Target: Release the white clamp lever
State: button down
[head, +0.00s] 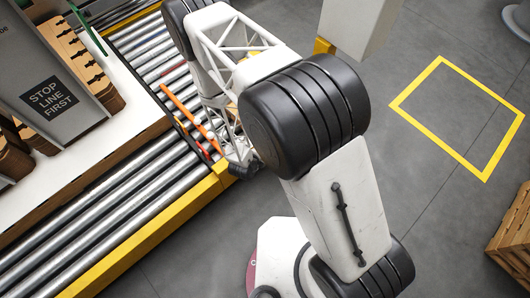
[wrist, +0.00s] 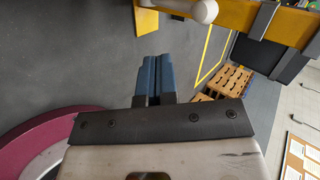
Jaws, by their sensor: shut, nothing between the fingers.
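The white clamp lever shows in the wrist view as a cream-white rod ending in a round knob (wrist: 203,11), at the top edge against a yellow rail (wrist: 262,18). Its far end is cut off by the frame. My gripper (wrist: 154,65) shows as two blue fingers pressed together, with nothing between them. The fingertips appear below and left of the knob in the picture, apart from it, with grey floor behind. In the head view my arm covers the area by the conveyor's edge, and I cannot make out the lever or the fingers there.
A roller conveyor (head: 105,232) with a yellow side rail (head: 150,238) runs along the left. An orange bar (head: 187,112) lies across its rollers. A grey panel reading "STOP LINE FIRST" (head: 75,118) stands beyond. A wooden crate (head: 515,238) is at right; the yellow-outlined floor square (head: 440,120) is empty.

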jog(key=w+d+r+x, duration=0.1)
jog(key=r+x, duration=0.1)
jog(key=x, duration=1)
jog(key=shift+w, duration=0.25)
jog(key=shift+d+r, duration=0.1)
jog(key=shift+w, duration=0.1)
